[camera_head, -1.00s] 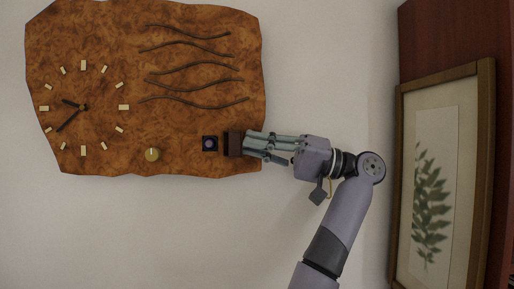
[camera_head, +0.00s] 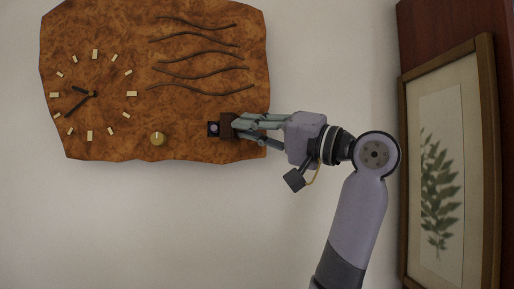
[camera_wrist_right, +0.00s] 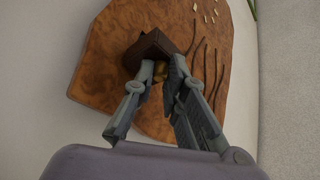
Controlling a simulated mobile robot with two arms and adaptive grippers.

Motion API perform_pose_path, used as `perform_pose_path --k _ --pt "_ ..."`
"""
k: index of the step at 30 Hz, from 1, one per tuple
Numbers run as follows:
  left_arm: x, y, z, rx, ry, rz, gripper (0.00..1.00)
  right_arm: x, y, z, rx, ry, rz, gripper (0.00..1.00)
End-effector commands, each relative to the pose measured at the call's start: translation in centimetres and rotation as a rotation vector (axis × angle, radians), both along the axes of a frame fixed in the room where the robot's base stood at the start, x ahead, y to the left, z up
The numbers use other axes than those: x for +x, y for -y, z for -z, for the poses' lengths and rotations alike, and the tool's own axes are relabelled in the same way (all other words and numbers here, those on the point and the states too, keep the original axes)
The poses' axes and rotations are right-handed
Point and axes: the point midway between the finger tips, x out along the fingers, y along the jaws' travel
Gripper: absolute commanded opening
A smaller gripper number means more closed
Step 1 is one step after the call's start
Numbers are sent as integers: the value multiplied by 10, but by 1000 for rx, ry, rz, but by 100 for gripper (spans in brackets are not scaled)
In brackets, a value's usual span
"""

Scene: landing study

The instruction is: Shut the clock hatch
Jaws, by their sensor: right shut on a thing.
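The burl-wood clock (camera_head: 190,118) hangs on the wall, with curved dark slots and a dial at its left. The clock hatch is a small dark brown door (camera_head: 226,126) at the lower right of the clock. It stands out from the face, partly open, beside a dark square opening (camera_head: 213,129) with a round thing in it. In the right wrist view the hatch (camera_wrist_right: 152,47) shows tilted, with a brass-coloured knob (camera_wrist_right: 158,73) between the fingertips. My right gripper (camera_head: 238,126) is shut on the hatch knob. My left gripper is in neither view.
A brass knob (camera_head: 158,139) sits on the clock face left of the hatch. A framed leaf picture (camera_head: 490,160) is at the right, near my right arm. The wall (camera_head: 150,225) below the clock is bare.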

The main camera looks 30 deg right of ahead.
Motion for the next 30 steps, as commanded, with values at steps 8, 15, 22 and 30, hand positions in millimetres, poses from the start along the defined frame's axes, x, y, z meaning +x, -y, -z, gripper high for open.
perform_pose_path --k 8,15,22,30 --pt "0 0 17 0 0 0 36 -1 -21 1 -4 2 261 0" --pt "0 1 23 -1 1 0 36 4 -40 1 -4 0 485 0" --pt "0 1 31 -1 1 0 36 13 -55 2 -3 -2 701 0" --pt "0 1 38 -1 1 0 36 26 -69 1 -5 -6 954 0"
